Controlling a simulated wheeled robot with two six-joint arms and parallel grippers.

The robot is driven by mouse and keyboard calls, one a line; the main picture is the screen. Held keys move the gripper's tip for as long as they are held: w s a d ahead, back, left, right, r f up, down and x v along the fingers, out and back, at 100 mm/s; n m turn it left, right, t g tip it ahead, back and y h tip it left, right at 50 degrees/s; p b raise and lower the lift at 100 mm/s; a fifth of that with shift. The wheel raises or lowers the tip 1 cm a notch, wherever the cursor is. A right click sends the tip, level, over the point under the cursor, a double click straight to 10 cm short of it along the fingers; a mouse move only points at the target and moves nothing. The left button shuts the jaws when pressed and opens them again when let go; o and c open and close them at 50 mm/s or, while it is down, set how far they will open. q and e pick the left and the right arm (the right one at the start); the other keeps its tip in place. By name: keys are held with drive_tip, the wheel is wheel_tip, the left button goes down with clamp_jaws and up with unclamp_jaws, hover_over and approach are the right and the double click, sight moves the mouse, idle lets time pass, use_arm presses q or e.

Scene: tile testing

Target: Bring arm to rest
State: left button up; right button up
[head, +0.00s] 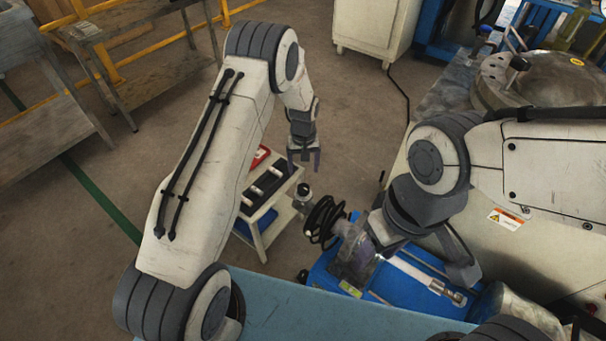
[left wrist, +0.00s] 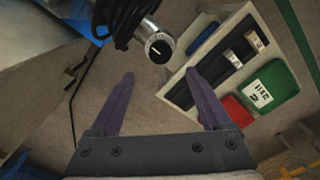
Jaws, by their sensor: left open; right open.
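My left gripper (head: 303,168) hangs pointing down in the middle of the head view, beside a small white cart. It is open and nothing is between its fingers. In the left wrist view, its two purple fingers (left wrist: 159,73) are spread apart over the floor, with the cart close to the right finger. My right gripper (head: 416,268) is open, low over a blue surface on the bench at the lower right. Part of that surface is hidden by the gripper.
The small cart (head: 286,211) carries dark and red items; the left wrist view shows a green box (left wrist: 271,88). A silver tool with coiled black cable (head: 323,220) stands between the grippers.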

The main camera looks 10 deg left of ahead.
use_arm(q)
drive_tip(key=shift+r, duration=0.6)
drive_tip(key=s+d+r+m, duration=0.3)
drive_tip(key=s+d+r, duration=0.3)
drive_tip(key=r, duration=0.3)
drive_tip(key=s+d+r+m, duration=0.2)
drive_tip(key=s+d+r, duration=0.3)
drive_tip(key=s+r, duration=0.25)
drive_tip(key=s+r+m+h, duration=0.1)
drive_tip(key=s+r+m, duration=0.25)
drive_tip(key=s, duration=0.75)
drive_tip(key=s+r+m, duration=0.3)
drive_tip(key=s+r, duration=0.1)
drive_tip(key=s, duration=0.6)
wheel_tip(320, 180, up, 23)
drive_tip(key=p, duration=2.2)
drive_tip(key=shift+a+f, duration=0.2)
drive_tip(key=shift+s, duration=0.1)
